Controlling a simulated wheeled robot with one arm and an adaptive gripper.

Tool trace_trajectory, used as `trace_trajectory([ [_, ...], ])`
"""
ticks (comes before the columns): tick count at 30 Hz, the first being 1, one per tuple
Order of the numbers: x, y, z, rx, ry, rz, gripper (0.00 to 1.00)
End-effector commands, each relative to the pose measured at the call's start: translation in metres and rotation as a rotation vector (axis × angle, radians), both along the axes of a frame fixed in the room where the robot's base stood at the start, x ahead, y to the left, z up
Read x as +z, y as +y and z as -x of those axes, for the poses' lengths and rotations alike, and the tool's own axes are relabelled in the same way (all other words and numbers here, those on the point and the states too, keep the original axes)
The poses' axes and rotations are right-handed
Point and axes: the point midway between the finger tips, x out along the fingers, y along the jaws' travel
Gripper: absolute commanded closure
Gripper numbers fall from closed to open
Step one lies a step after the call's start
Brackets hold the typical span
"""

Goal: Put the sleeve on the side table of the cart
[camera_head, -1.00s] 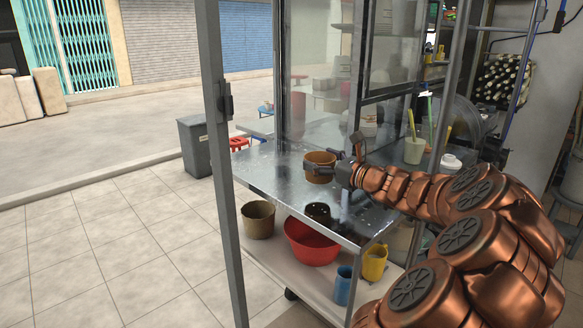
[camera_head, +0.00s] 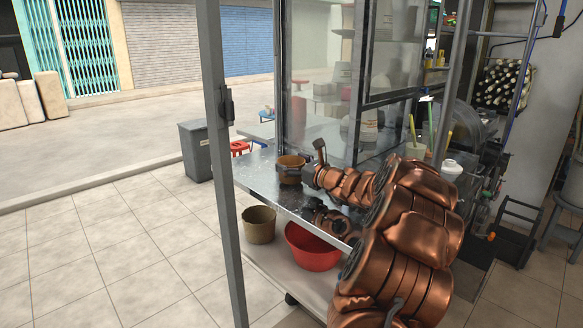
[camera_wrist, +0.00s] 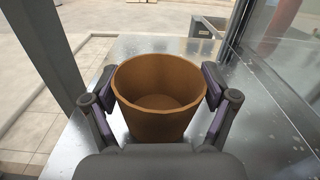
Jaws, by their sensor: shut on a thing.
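The sleeve is a brown, open-topped, tapered cup (camera_head: 291,168). It stands upright between the fingers of my gripper (camera_head: 302,170), over the shiny metal side table of the cart (camera_head: 255,168). In the wrist view, the two dark finger pads press on the left and right sides of the sleeve (camera_wrist: 158,110), and my gripper (camera_wrist: 158,88) is shut on it. The metal side table (camera_wrist: 150,46) spreads around and beyond it. The lower part of the sleeve is partly hidden by my gripper, and I cannot tell whether its base touches the table.
A grey post (camera_head: 222,150) stands left of the table. Glass panels (camera_head: 330,90) rise behind it. An olive bucket (camera_head: 259,225) and red basin (camera_head: 312,250) sit on the lower shelf. The tabletop left of the sleeve is clear. A grey bin (camera_head: 196,150) stands beyond.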

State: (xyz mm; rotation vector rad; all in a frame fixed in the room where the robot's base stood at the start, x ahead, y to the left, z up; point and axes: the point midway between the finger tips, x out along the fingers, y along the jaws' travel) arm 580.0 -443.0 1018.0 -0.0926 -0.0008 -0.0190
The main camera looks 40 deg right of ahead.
Motion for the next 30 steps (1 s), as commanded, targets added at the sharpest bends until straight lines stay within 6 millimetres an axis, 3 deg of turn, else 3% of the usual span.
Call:
trace_trajectory([
  [3,-0.0108,-0.0002,0.0001,0.000,0.004,-0.001,0.29],
  [15,-0.0136,-0.0003,0.0000,-0.001,0.000,0.000,0.29],
  [16,-0.0127,-0.0004,0.0002,-0.001,0.000,0.000,0.12],
  [19,-0.0126,-0.0004,0.0002,-0.001,0.001,0.000,0.02],
  [30,-0.0120,-0.0005,0.0003,-0.001,0.001,0.001,0.00],
])
